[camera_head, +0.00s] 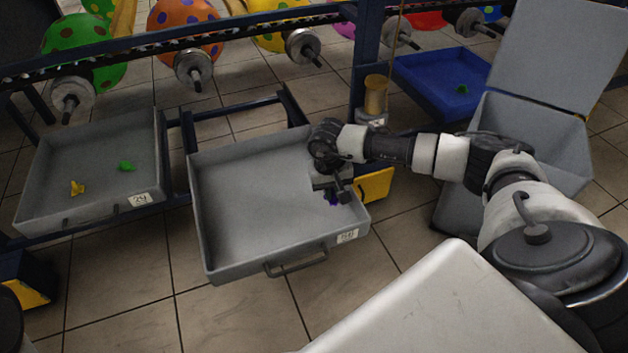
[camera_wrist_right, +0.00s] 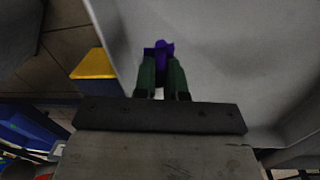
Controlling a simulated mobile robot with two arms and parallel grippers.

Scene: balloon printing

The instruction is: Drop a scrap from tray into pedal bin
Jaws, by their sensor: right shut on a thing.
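A purple scrap (camera_head: 332,198) is at my right gripper (camera_head: 335,189), over the right part of the middle grey tray (camera_head: 240,215). In the right wrist view the right gripper (camera_wrist_right: 162,75) is shut on the purple scrap (camera_wrist_right: 160,52), with the grey tray surface (camera_wrist_right: 230,60) behind it. I cannot tell whether the scrap still touches the tray floor. The grey pedal bin (camera_head: 530,135) stands to the right, behind my right arm, with its lid (camera_head: 555,55) raised. My left gripper does not show.
A second grey tray (camera_head: 95,165) at the left holds a yellow scrap (camera_head: 77,187) and a green scrap (camera_head: 127,165). A blue tray (camera_head: 435,80) with a green scrap stands at the back right. Balloons (camera_head: 185,30) hang along a dark rail behind. A pale surface (camera_head: 440,310) fills the front.

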